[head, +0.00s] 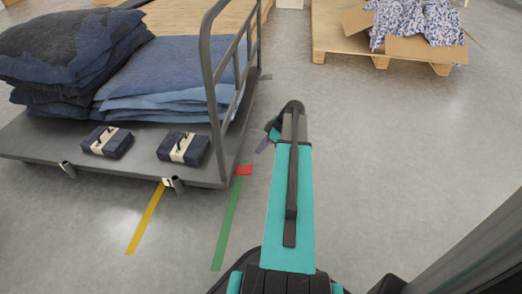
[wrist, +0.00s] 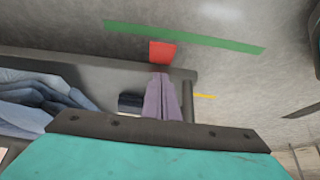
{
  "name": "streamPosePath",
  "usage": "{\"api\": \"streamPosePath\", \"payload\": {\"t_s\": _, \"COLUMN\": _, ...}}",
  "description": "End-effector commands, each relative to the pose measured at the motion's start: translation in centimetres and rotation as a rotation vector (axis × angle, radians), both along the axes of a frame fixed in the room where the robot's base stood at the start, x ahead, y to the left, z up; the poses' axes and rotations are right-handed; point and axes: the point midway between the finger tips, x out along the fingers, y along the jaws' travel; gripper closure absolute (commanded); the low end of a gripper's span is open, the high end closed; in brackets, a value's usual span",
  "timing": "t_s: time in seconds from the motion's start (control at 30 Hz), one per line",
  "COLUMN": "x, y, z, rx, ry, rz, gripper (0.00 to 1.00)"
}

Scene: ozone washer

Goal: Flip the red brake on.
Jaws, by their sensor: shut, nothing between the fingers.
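The red brake (head: 244,170) is a small red block at the lower front right corner of the grey cart (head: 215,178). In the wrist view the red brake (wrist: 162,52) shows just beyond the cart's dark edge. My gripper (head: 261,148) has purple fingers and is partly hidden behind my arm in the head view, above and right of the brake. In the wrist view my gripper (wrist: 160,77) is shut and empty, with its fingertips just below the brake in the picture. I cannot tell whether they touch it.
The cart carries folded denim stacks (head: 165,75) and two dark wrapped bundles (head: 183,147). Its metal rail (head: 213,75) rises near my arm. Green tape (head: 228,225) and yellow tape (head: 146,218) mark the floor. A pallet (head: 340,42) with a box stands far right.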

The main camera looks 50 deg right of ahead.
Motion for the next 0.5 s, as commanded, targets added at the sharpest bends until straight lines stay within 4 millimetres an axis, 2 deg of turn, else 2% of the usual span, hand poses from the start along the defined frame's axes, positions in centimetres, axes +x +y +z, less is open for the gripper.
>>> {"api": "streamPosePath", "payload": {"t_s": 0.03, "x": 0.4, "y": 0.2, "z": -0.9, "rx": 0.0, "ry": 0.0, "rz": 0.001, "gripper": 1.0}}
{"api": "streamPosePath", "payload": {"t_s": 0.5, "x": 3.3, "y": 2.0, "z": -6.7, "rx": 0.0, "ry": 0.0, "rz": 0.001, "gripper": 1.0}}
